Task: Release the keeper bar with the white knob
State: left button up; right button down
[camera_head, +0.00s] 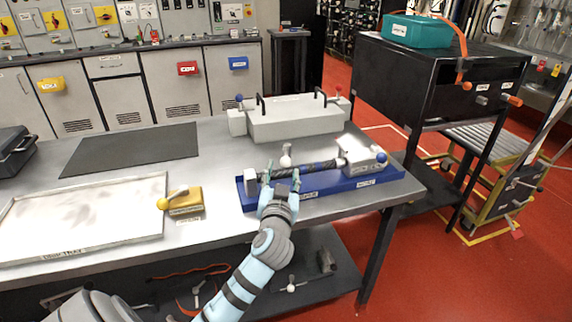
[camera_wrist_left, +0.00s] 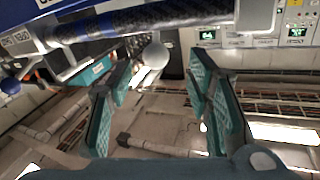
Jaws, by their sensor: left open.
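A white knob (camera_head: 286,158) stands up beside a dark, patterned bar (camera_head: 315,167) lying along a blue tray (camera_head: 335,188). A pale block is at each end of the bar. I cannot tell exactly how the knob joins the keeper bar. My left gripper (camera_head: 282,181) is at the near side of the tray, its fingers apart and pointing toward the knob. In the left wrist view, the white knob (camera_wrist_left: 152,57) shows just beyond the gap between the open fingers (camera_wrist_left: 162,82), apart from them. The dark bar (camera_wrist_left: 170,18) crosses above. The right gripper is out of view.
A pale case with black handles (camera_head: 295,119) stands behind the tray. A yellow block with a knob (camera_head: 186,203) and a pale flat tray (camera_head: 85,217) are to the left. A dark mat (camera_head: 132,150) lies at back left. The tray's right end is near the table edge.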

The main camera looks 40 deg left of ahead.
aim_at(285, 166)
pick_arm(q)
jog(key=x, duration=0.5)
jog(key=shift+w+f+b, duration=0.3)
jog(key=shift+w, duration=0.05)
jog(key=shift+w+a+r, duration=0.15)
jog(key=shift+w, duration=0.05)
grip_shut()
